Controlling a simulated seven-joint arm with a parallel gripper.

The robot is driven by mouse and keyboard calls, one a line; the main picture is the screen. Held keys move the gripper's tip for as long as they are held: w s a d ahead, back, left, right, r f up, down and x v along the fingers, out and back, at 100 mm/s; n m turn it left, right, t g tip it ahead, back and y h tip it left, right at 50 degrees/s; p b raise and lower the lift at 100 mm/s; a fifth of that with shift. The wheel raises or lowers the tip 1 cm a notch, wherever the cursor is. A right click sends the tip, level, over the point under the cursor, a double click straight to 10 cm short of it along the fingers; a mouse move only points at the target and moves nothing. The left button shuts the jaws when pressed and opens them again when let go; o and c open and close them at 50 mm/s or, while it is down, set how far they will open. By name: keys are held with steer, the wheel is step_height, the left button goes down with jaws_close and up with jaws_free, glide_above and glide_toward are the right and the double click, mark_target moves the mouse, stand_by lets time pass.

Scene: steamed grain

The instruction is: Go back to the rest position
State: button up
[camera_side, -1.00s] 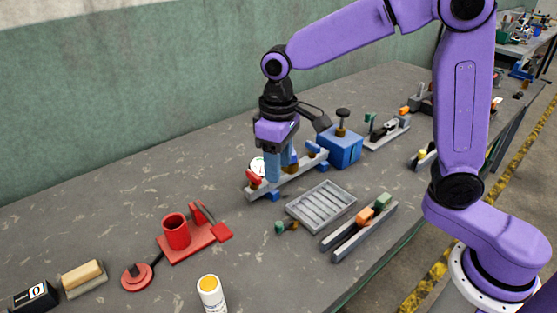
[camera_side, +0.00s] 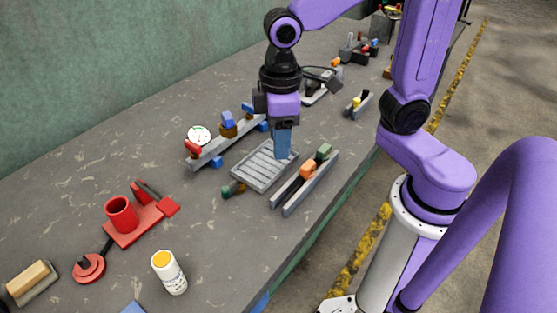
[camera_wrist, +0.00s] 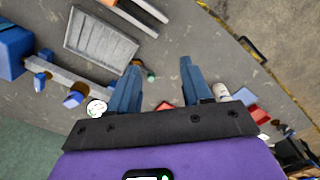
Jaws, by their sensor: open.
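My gripper (camera_side: 283,155) hangs fingers-down above the grey slotted tray (camera_side: 250,176) in the side view, hiding part of its far edge. In the wrist view the two blue fingers of my gripper (camera_wrist: 161,66) stand apart with nothing held between them. The tray also shows in the wrist view (camera_wrist: 82,53), beyond and left of the fingers.
A grey rail (camera_side: 211,152) with a dial gauge (camera_side: 199,134) lies behind the tray. Bars holding orange and green blocks (camera_side: 300,192) lie in front. A red fixture (camera_side: 135,225) and white bottle (camera_side: 170,274) stand left.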

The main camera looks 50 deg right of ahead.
steer(key=s+d+f+n, duration=0.1)
steer(key=s+d, duration=0.2)
steer(key=s, duration=0.3)
steer(key=s+d+n, duration=0.2)
steer(key=s+d, duration=0.2)
steer(key=s, duration=0.2)
steer(key=shift+d+f+n, duration=0.25)
steer(key=shift+f+n, duration=0.05)
steer(key=shift+f, duration=0.1)
steer(key=shift+s, duration=0.1)
